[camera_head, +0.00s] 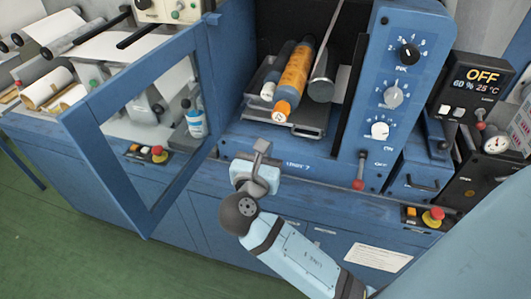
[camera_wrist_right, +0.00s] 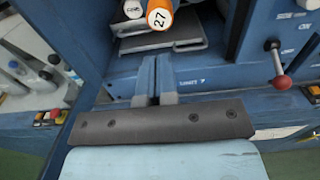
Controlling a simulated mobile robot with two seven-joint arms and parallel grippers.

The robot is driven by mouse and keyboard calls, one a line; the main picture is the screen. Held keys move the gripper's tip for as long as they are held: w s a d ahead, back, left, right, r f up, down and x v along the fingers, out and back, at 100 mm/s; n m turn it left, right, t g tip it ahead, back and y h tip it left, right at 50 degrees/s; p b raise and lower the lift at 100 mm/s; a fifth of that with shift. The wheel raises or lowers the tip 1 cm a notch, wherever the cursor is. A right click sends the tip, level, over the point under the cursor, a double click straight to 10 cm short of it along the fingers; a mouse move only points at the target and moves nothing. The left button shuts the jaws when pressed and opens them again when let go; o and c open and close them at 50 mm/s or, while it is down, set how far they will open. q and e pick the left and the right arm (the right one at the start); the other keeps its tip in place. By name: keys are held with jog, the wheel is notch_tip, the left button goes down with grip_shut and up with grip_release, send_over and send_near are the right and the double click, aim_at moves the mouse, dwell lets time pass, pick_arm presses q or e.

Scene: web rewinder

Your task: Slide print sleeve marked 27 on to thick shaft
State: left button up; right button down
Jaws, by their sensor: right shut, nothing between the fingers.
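The orange print sleeve (camera_head: 297,70) lies slanted in the open bay of the blue machine. Its near end faces me, and in the right wrist view the sleeve's white end face (camera_wrist_right: 159,17) reads 27. I cannot tell which of these is the thick shaft, or whether the sleeve is around a shaft. My right gripper (camera_head: 262,147) is shut and empty, in front of and below the sleeve, apart from it. My left gripper is not in view.
A grey tray (camera_head: 310,128) sits under the rollers. A blue framed door (camera_head: 88,120) stands open on the left. The knob panel (camera_head: 394,120) and a red-knobbed lever (camera_head: 358,184) bound the bay on the right. An emergency stop (camera_head: 433,217) is on the lower right.

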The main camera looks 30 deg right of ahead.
jog(key=b+x, duration=0.2)
jog(key=x, duration=0.5)
jog(key=shift+b, duration=0.4)
